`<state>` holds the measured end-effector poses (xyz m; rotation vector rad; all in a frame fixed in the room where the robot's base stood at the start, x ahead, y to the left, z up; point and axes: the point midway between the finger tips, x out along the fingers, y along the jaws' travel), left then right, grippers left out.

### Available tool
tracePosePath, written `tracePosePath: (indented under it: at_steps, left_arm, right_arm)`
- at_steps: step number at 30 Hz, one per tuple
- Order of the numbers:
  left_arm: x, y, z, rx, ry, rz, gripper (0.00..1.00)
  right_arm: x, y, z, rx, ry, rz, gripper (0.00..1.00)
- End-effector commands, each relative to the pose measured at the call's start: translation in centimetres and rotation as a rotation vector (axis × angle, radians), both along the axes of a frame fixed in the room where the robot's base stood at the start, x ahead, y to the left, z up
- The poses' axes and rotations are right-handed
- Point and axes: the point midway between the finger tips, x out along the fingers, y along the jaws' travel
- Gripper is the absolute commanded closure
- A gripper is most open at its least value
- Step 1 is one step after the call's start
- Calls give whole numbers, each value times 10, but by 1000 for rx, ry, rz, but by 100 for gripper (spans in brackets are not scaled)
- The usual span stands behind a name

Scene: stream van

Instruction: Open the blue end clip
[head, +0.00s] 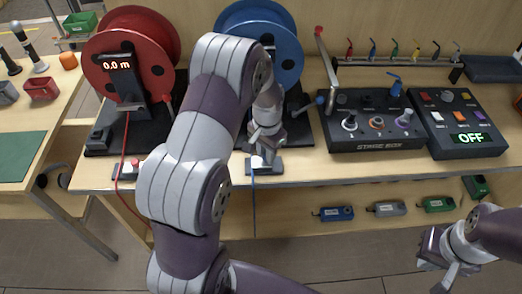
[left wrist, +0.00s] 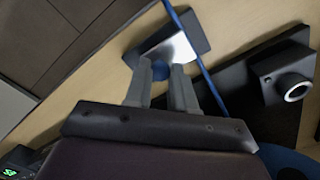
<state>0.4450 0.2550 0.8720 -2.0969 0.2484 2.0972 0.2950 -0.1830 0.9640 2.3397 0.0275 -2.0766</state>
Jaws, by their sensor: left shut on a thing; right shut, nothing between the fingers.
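The blue end clip (head: 272,168) is a small dark block with a pale plate, at the table's front edge before the blue reel. My left gripper (head: 264,158) is directly over it. In the left wrist view the clip (left wrist: 187,45) shows its bright plate, and my left gripper (left wrist: 163,72) is shut on its small blue part, mostly hidden between the fingertips. The blue cable (left wrist: 190,42) runs beside the clip and hangs over the table edge in the head view (head: 253,205). My right gripper (head: 443,272) is shut and empty at the lower right, away from the clip.
The red reel (head: 130,50) and red end clip (head: 128,170) stand to the left. The blue reel (head: 288,45) is behind my left arm. A stage box (head: 370,140) and a panel reading OFF (head: 465,125) stand to the right. Small coloured boxes lie on the shelf below.

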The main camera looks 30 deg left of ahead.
Motion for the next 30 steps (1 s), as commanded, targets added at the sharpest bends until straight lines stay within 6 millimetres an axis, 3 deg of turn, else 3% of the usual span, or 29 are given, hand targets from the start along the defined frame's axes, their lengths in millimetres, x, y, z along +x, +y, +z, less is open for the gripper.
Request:
tracePosePath:
  at_steps: [3,10,11,12,13,23,30]
  left_arm:
    - [7,-11,2,1,-2,-2,100]
    - [7,-10,1,1,-3,0,100]
    - [7,-10,1,1,-3,0,66]
    - [7,-10,1,1,-3,0,53]
    - [7,-10,1,0,-3,0,50]
    - [7,-10,6,1,-3,0,50]
    - [8,-10,65,1,-8,0,50]
  right_arm:
    - [0,0,4,0,0,0,100]
    - [0,0,3,0,0,0,100]
    - [0,0,3,0,0,0,100]
    - [0,0,3,0,0,0,100]
    - [0,0,3,0,0,0,100]
    - [0,0,3,0,0,0,100]
    - [0,0,2,0,0,0,100]
